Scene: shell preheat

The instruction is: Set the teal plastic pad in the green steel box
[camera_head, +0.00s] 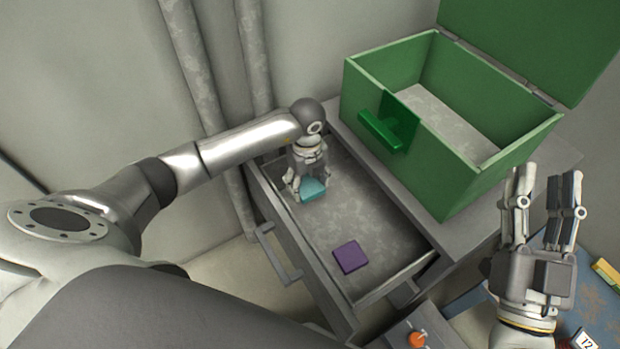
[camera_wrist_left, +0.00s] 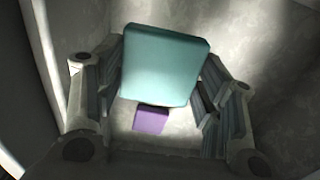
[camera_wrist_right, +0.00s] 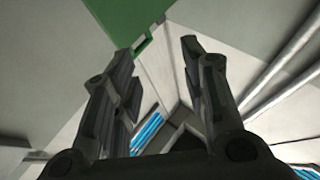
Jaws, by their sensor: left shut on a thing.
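The teal pad (camera_head: 314,190) is a small square block between the fingers of my left gripper (camera_head: 307,188), inside the open drawer. In the left wrist view the teal pad (camera_wrist_left: 162,68) fills the space between both fingers, and the gripper is shut on it. The green box (camera_head: 440,185) stands on the cabinet top at the upper right, lid raised, its grey floor bare where visible. My right gripper (camera_head: 544,175) is open and empty, to the right of the box's front corner. The right wrist view shows its fingers (camera_wrist_right: 160,75) apart with nothing between them.
A purple block (camera_head: 350,257) lies in the open grey drawer (camera_head: 290,235), nearer its front end. The box wall with its green handle (camera_head: 385,130) faces the drawer. A blue surface (camera_head: 595,280) with small items is at the lower right. An orange knob (camera_head: 416,339) is at the bottom.

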